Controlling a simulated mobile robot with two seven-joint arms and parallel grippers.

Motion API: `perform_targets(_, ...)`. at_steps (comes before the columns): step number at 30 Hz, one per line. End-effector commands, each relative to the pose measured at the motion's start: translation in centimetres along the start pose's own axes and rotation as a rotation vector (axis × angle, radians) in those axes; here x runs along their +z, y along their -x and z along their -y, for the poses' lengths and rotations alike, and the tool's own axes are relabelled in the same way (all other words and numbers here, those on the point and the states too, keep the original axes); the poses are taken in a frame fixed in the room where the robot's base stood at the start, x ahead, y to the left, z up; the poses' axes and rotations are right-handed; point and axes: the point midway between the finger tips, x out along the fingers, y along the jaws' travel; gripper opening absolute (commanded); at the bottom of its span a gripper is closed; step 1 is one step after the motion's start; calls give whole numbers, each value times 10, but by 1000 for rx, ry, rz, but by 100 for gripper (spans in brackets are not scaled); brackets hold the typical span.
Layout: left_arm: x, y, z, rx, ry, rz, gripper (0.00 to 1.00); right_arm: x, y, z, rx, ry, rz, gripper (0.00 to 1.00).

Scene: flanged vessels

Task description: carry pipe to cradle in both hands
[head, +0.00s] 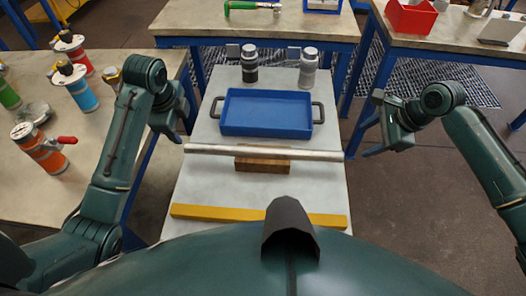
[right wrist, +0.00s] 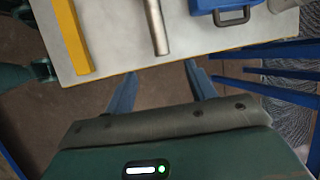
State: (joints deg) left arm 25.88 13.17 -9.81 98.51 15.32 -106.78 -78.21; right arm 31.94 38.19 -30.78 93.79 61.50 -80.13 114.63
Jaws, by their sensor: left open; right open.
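The pipe (head: 263,152) is a long, thin grey tube lying left to right across a brown wooden block (head: 262,168) on the pale table. My left gripper (head: 180,122) is open and empty beyond the pipe's left end. My right gripper (head: 374,125) is open and empty off the table's right edge, apart from the pipe's right end. In the right wrist view the pipe (right wrist: 157,28) ends above the open fingers (right wrist: 161,84).
A blue tray (head: 266,112) with handles lies behind the pipe. A dark bottle (head: 249,65) and a grey bottle (head: 309,70) stand behind it. A yellow bar (head: 235,214) lies along the front. The left bench (head: 75,150) holds several canisters.

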Motion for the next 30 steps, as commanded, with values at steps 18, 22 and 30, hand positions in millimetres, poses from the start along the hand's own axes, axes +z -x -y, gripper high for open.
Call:
perform_targets(18, 0, -85, -2, 4, 4, -1, 55, 1, -85, 0, 2, 2, 0, 55)
perform_targets(22, 0, -106, -1, 3, 3, -1, 55, 1, -106, -1, 2, 2, 1, 55)
perform_targets(30, 0, -130, 0, 0, 3, 0, 55, 0, -130, 0, 0, 3, 0, 55)
